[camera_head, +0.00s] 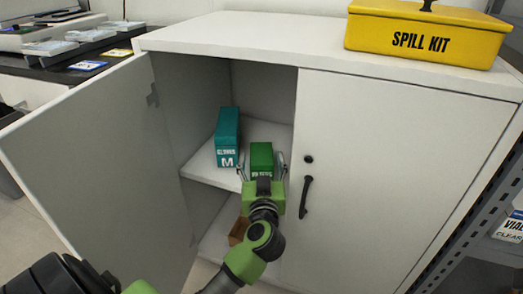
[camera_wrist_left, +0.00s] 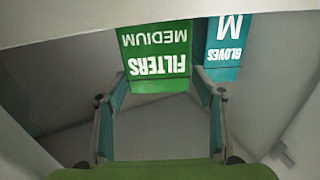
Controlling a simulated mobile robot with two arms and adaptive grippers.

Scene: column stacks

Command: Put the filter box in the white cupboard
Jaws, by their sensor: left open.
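The green filter box (camera_head: 261,157), marked FILTERS MEDIUM, stands on the middle shelf inside the white cupboard (camera_head: 405,165), near the shelf's front edge. It also shows in the left wrist view (camera_wrist_left: 158,58), its lettering upside down. My left gripper (camera_head: 262,172) is open in front of the box, a finger toward each side. In the left wrist view the fingertips (camera_wrist_left: 158,84) are near the box's lower corners; I cannot tell whether they touch it. The gripper hides the box's lower front in the head view. My right gripper is not in view.
A teal gloves box (camera_head: 228,138) stands left of the filter box. The cupboard's left door (camera_head: 85,165) is open; its right door is shut. A brown object (camera_head: 238,231) lies lower inside. A yellow spill kit (camera_head: 425,36) sits on top.

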